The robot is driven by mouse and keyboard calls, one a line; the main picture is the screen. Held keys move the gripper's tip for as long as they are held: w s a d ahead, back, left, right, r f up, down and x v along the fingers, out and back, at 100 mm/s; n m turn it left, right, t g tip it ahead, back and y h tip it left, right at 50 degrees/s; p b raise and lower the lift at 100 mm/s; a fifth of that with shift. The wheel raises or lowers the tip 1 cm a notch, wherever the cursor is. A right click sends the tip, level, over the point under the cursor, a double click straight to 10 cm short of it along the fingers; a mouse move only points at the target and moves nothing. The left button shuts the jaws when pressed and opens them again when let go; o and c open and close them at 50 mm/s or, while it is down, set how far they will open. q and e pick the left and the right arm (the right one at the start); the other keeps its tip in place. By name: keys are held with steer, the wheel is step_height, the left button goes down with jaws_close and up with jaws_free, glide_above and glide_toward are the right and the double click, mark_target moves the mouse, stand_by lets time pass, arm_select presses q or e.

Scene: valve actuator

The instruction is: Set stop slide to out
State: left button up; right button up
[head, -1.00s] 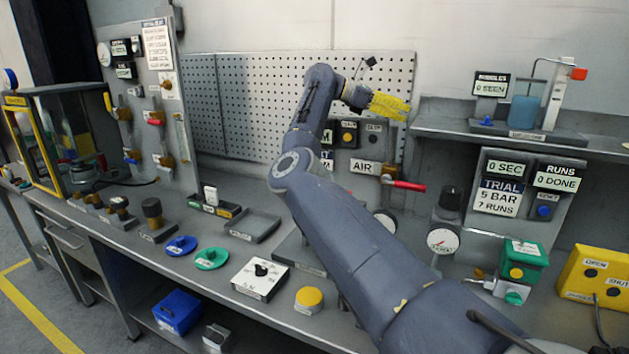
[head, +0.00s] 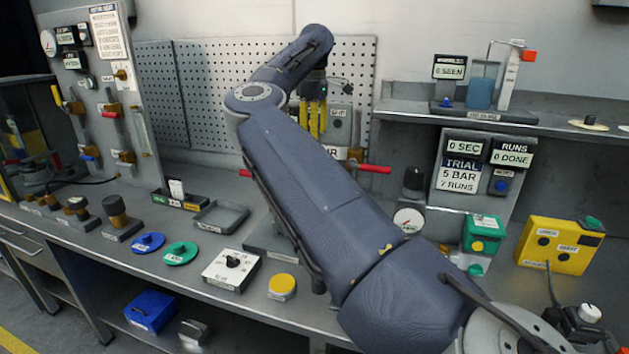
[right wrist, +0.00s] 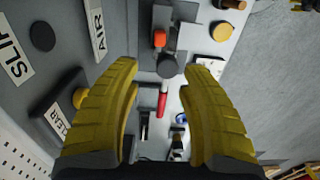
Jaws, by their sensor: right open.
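My right gripper (head: 313,132) points down in front of the panel at the back of the bench, its yellow fingers partly behind my arm. In the right wrist view the right gripper (right wrist: 162,98) is open and its fingers are apart, with nothing between them. A red lever handle (right wrist: 162,104) and a dark round knob (right wrist: 167,66) lie beyond the fingers, with an orange-red part (right wrist: 159,38) above. I cannot tell which part is the stop slide; no label for it is readable. My left gripper is not in view.
The panel by the gripper carries an AIR label (right wrist: 97,31) and a yellow button (right wrist: 80,98). A red lever (head: 374,169) sticks out right of my arm. A green box (head: 483,232) and a yellow box (head: 560,246) stand at right. My arm hides the middle bench.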

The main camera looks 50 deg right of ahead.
step_height(320, 180, down, 16)
steer(key=shift+r, duration=0.2)
stand_by(0.4)
steer(key=shift+c, duration=0.4)
jaws_close()
